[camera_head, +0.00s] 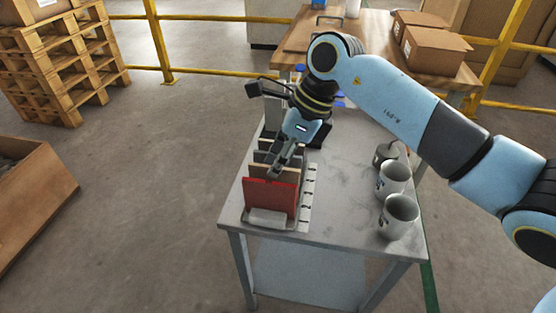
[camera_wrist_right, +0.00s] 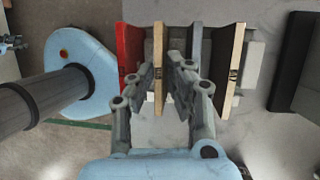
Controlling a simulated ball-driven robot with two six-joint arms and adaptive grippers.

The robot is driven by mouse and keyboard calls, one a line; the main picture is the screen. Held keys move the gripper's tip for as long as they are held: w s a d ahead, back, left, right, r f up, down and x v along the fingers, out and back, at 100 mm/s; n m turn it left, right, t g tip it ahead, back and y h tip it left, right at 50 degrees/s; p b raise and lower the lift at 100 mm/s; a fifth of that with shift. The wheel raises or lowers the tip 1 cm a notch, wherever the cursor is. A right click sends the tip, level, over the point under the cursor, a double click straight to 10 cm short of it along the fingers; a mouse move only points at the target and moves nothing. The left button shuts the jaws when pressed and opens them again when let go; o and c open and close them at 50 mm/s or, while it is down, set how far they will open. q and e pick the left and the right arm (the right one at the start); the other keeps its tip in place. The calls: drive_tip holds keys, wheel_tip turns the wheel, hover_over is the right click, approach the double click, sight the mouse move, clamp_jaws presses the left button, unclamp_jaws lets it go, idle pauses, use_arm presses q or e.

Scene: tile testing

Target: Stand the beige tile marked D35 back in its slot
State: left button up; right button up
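A beige tile (camera_wrist_right: 158,40) stands between the red tile (camera_wrist_right: 130,50) and a grey tile (camera_wrist_right: 196,42) in the right wrist view. A small dark mark shows on its edge, too small to read. The fingertips of my right gripper (camera_wrist_right: 161,66) close on this tile from both sides. In the head view the beige tile (camera_head: 287,173) shows just behind the red tile (camera_head: 270,197), with my right gripper (camera_head: 276,168) at its top. The tile looks upright in line with the rack (camera_head: 267,221); its lower edge and slot are hidden. My left gripper is not in view.
Another beige-brown tile (camera_wrist_right: 238,60) stands beyond the grey one. Two white mugs (camera_head: 398,216) and a dark-topped item (camera_head: 385,154) stand on the table's right side. The table's middle (camera_head: 340,190) is clear. A wooden bench (camera_head: 440,75) with boxes is behind.

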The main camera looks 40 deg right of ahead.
drive_tip(key=o, duration=0.3)
drive_tip(key=shift+o, duration=0.2)
drive_tip(key=v, duration=1.2)
drive_tip(key=shift+s, duration=0.1)
